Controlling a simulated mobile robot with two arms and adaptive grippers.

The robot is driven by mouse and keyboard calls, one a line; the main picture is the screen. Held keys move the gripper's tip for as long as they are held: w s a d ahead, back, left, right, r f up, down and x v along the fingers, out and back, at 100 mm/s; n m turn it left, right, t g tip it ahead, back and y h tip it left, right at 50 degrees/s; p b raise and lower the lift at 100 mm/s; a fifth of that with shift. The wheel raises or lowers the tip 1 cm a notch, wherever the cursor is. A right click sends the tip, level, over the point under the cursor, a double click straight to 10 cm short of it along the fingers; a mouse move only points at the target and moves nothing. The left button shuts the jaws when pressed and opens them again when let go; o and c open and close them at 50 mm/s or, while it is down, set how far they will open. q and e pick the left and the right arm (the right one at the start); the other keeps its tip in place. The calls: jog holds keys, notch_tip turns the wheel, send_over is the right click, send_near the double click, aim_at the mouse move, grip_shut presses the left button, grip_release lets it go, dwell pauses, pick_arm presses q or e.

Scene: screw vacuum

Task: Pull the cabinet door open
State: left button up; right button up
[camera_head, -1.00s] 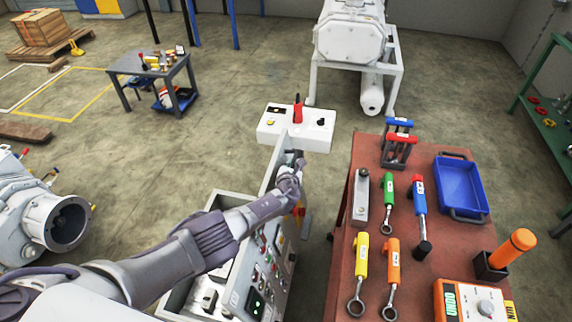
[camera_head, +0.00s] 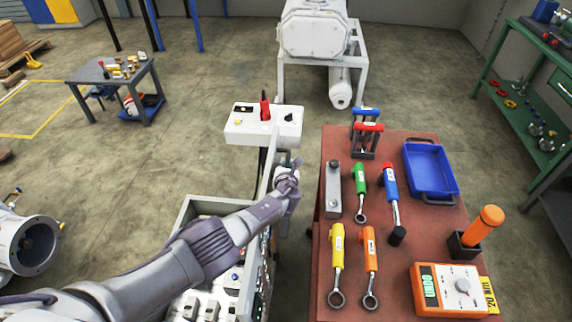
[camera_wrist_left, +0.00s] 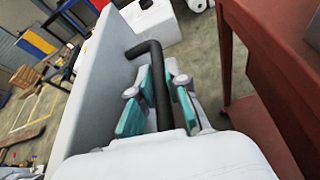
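The grey cabinet (camera_head: 190,213) stands at lower centre in the head view. Its pale door (camera_head: 267,172) shows as a narrow upright panel beside my left gripper (camera_head: 289,173). In the left wrist view the door (camera_wrist_left: 85,95) is a wide pale panel on the left, with a black bent handle (camera_wrist_left: 150,58). The teal-padded fingers of my left gripper (camera_wrist_left: 160,95) lie on both sides of the handle and look closed on it. Finger contact is partly hidden. My left arm covers part of the cabinet. My right gripper is not in view.
A red-brown table (camera_head: 300,300) with tools, a blue tray (camera_head: 436,145) and an orange meter stands close to the right of the door. A white control box (camera_head: 245,128) with a red lever is behind it. Floor (camera_head: 190,150) is clear to the left.

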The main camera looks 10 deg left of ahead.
pick_arm(q)
jog(key=o, duration=0.4)
jog(key=shift+f, duration=0.1)
jog(key=shift+d+r, duration=0.15)
jog(key=shift+r, duration=0.3)
notch_tip(320, 180, up, 9)
jog(key=shift+r, duration=0.1)
dwell(0.5)
